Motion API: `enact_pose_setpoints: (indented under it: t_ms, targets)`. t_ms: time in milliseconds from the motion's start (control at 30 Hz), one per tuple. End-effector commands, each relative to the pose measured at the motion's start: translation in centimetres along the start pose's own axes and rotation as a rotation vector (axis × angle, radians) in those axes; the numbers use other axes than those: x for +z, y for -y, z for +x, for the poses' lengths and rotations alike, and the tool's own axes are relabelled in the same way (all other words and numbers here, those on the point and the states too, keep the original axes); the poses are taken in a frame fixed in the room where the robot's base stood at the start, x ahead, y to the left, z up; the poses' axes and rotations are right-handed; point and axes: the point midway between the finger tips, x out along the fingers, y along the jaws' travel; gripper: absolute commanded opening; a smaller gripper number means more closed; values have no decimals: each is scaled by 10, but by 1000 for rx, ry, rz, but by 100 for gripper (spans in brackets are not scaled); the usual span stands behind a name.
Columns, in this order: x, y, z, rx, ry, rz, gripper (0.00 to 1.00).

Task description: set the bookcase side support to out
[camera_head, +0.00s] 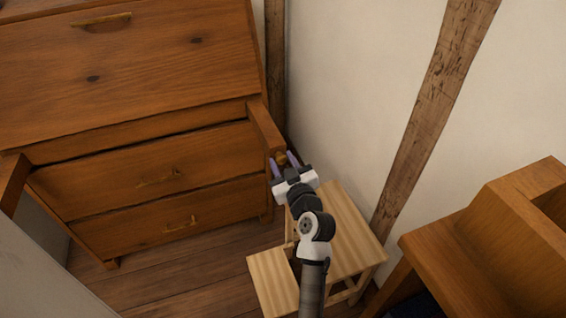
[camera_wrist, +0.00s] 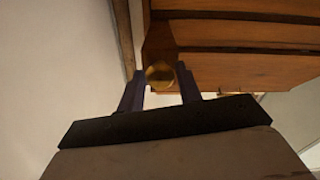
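The bookcase (camera_head: 120,70) is a brown wooden piece with a sloped front and drawers, at the left and centre of the head view. Its right side support (camera_head: 263,125) juts forward from the front, with a round brass knob (camera_wrist: 160,75) at its end. A left side support (camera_head: 12,178) also juts forward at the picture's left edge. My gripper (camera_head: 283,160) is at the end of the right support. Its two purple fingers stand on either side of the knob, close against it, also in the wrist view (camera_wrist: 161,82). The fingers partly hide the knob in the head view.
A light wooden step stool (camera_head: 345,235) stands below my arm, beside the wall. A brown wooden piece of furniture (camera_head: 470,245) is at the right. A pale surface (camera_head: 45,275) fills the lower left corner. Bare floor (camera_head: 190,275) lies before the drawers.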

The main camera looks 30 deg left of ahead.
Motion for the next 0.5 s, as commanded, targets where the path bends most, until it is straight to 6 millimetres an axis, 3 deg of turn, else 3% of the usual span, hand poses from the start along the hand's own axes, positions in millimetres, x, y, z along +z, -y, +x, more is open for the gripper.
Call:
enact_pose_setpoints:
  t_ms: [133, 500]
  targets:
    - [0, 0, 0, 0, 0, 0, 52]
    - [-8, -2, 0, 0, -3, -3, 52]
